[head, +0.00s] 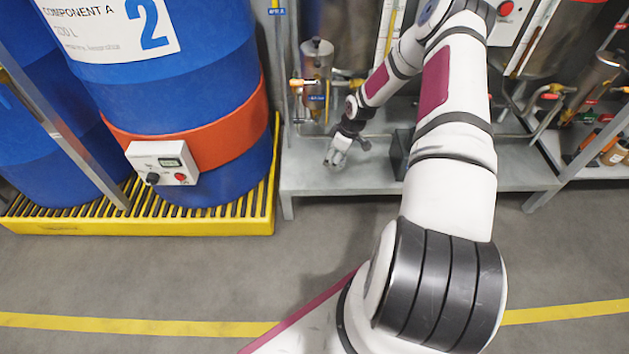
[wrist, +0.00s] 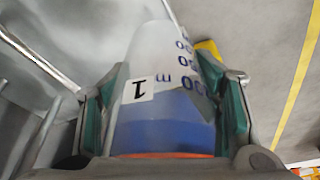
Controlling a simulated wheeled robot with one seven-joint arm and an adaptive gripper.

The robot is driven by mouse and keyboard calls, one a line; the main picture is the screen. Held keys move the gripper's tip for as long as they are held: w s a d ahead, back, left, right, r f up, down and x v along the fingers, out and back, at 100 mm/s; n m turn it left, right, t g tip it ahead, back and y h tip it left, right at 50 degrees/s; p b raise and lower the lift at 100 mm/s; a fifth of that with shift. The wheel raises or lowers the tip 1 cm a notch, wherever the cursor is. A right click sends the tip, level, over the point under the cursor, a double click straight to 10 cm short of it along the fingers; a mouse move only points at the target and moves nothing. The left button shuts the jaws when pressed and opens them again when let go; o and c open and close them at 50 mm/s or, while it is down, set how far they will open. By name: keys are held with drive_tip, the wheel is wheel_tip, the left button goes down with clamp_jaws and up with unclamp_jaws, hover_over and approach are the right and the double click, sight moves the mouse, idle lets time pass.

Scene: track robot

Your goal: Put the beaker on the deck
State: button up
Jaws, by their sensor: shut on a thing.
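In the wrist view, the beaker (wrist: 160,60) is a clear, pale cylinder with blue volume marks and a white label reading 1. Its part nearest the camera looks blue, with orange at the edge. My gripper (wrist: 168,105) is shut on it, with a green-padded finger on each side. In the head view my gripper (head: 338,158) hangs at the end of my arm, in front of a grey metal deck (head: 370,180). I cannot tell the height above the deck.
Blue drums, one marked 2 (head: 180,70), stand left on a yellow slatted pallet (head: 140,225). Pipes, valves and a steel vessel (head: 317,65) stand behind the deck. A dark block (head: 400,150) sits right of my gripper. The floor in front, with a yellow line (head: 150,326), is clear.

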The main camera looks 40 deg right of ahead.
drive_tip(key=s+d+f+b, duration=0.2)
drive_tip(key=d+f+b, duration=0.2)
drive_tip(key=d+f, duration=0.15)
drive_tip(key=shift+n, duration=0.3)
drive_tip(key=w+a+f+b, duration=0.1)
drive_tip(key=w+f, duration=0.1)
drive_tip(key=w, duration=0.1)
drive_tip(key=w+a+f+b, duration=0.1)
drive_tip(key=w+a+b, duration=0.1)
drive_tip(key=w, duration=0.1)
drive_tip(key=w+a+f+b, duration=0.1)
drive_tip(key=w+f, duration=0.1)
drive_tip(key=w, duration=0.1)
drive_tip(key=shift+w+a+f, duration=0.15)
drive_tip(key=shift+a+f, duration=0.1)
drive_tip(key=shift+f, duration=0.1)
drive_tip(key=shift+w+a+f+b, duration=0.15)
drive_tip(key=shift+w+a+b, duration=0.1)
drive_tip(key=shift+w+b, duration=0.2)
drive_tip(key=shift+w+a+f+b, duration=0.4)
drive_tip(key=shift+w+f, duration=0.15)
drive_tip(key=shift+w, duration=0.1)
drive_tip(key=shift+w+a+f+b, duration=0.25)
drive_tip(key=shift+w+f+b, duration=0.15)
drive_tip(key=shift+w+f, duration=0.2)
drive_tip(key=o, duration=1.2)
drive_tip(key=shift+o, duration=0.2)
